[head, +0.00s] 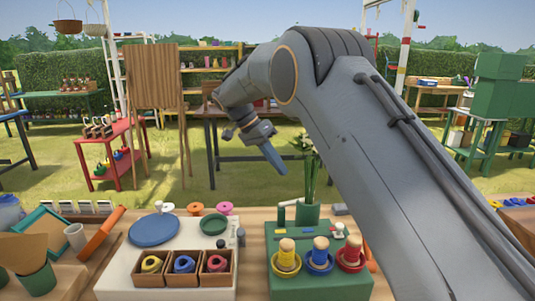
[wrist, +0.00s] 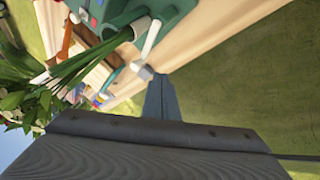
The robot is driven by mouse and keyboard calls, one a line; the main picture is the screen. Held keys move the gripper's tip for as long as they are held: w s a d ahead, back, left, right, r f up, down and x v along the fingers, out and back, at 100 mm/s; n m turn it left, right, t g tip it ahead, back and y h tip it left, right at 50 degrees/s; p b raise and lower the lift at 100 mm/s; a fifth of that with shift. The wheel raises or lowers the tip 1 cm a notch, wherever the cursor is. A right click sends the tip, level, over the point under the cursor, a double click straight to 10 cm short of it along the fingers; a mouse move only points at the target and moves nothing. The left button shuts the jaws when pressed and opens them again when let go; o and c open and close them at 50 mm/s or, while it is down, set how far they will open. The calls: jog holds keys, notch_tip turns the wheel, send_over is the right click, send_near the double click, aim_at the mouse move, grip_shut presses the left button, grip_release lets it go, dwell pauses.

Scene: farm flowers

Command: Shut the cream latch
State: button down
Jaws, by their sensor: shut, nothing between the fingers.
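My gripper (head: 275,160) is shut and empty, raised in the air behind the work table in the head view. Its closed fingers (wrist: 161,98) also show in the wrist view. A pale lever (wrist: 152,40) with a light grey block at its end, which looks like the cream latch, sticks out from a green body in the wrist view. The closed fingertips appear just below its end in that picture; a gap cannot be judged. In the head view a small pale bar (head: 289,203) and a whitish fitting (head: 338,231) are at the green stand (head: 290,284); I cannot tell which is the latch.
Yellow, blue and red dishes with pegs (head: 320,261) stand on the green stand. A green vase (head: 307,214) with leafy stems rises behind it. Wooden boxes of coloured rings (head: 184,267) and a blue plate (head: 154,230) are at left. Grass lies beyond the table.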

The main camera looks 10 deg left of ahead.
jog(key=v, duration=0.6)
jog(key=shift+a+r+b, duration=0.15)
jog(key=shift+r+b, duration=0.05)
jog(key=shift+b, duration=0.2)
